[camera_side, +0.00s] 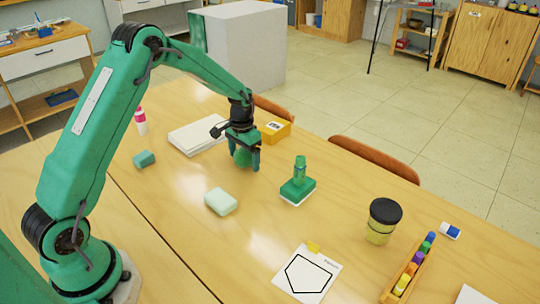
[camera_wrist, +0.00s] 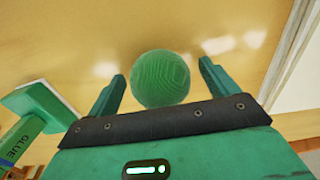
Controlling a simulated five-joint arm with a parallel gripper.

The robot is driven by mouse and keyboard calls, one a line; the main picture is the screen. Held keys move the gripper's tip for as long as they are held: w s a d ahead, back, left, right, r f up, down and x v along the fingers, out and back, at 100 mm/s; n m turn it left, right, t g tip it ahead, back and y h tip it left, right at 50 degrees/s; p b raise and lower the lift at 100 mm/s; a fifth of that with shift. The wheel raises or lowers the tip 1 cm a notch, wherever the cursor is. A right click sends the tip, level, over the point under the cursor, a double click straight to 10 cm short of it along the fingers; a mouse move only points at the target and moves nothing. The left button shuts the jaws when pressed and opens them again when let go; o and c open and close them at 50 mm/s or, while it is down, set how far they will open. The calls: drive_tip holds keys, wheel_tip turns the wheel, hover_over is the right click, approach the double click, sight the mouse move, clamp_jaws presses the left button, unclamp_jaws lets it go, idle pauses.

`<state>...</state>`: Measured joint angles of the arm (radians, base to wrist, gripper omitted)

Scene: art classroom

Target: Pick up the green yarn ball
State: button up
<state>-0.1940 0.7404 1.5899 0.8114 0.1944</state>
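The green yarn ball (camera_wrist: 160,80) is round with fine curved lines on it. In the wrist view it sits between the two teal fingers of my gripper (camera_wrist: 162,70), with a narrow gap on each side. In the side view my gripper (camera_side: 243,158) points down over the table, and the ball (camera_side: 242,157) shows between its fingers, partly hidden by them. My gripper is open around the ball. I cannot tell whether the ball touches the table.
A pale green sponge (camera_side: 221,201) lies in front. A black-lidded jar (camera_side: 383,222) stands farther right.

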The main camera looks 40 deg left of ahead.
drive_tip(key=c, duration=1)
drive_tip(key=shift+r, duration=0.15)
drive_tip(key=shift+r, duration=0.45)
wheel_tip(320, 180, up, 3)
drive_tip(key=shift+r, duration=0.2)
drive_tip(key=s+d+r, duration=0.1)
drive_tip(key=d+r, duration=0.1)
drive_tip(key=d, duration=0.1)
drive_tip(key=s+d+r, duration=0.1)
drive_tip(key=d+r, duration=0.1)
drive_tip(key=d, duration=0.2)
drive_tip(key=s+d+r, duration=0.2)
drive_tip(key=d, duration=0.2)
drive_tip(key=shift+r, duration=0.25)
